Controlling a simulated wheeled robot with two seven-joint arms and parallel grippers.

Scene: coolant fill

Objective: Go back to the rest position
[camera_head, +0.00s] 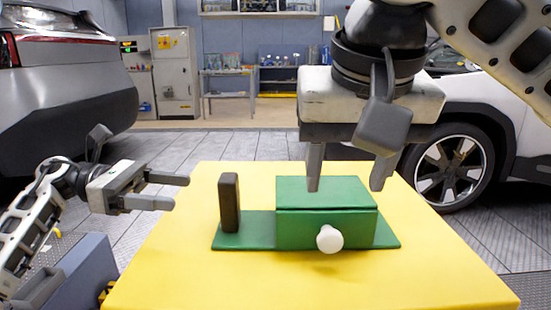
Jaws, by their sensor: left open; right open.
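My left gripper (162,191) is open and empty at the left, beside the left edge of the yellow table. My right gripper (346,186) is open and points down in front of the camera, its fingertips overlapping the top of a green box (326,230) in the picture. I cannot tell whether the fingertips touch the box. The box has a white round knob (329,238) on its front and sits on a flat green base (245,230). A dark upright block (230,203) stands at the left end of that base.
The yellow table top (200,280) is clear around the green base. A grey car (80,75) stands at the back left and a white car (470,110) at the right, behind the table. A workbench (228,72) and a grey cabinet (174,75) stand at the far wall.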

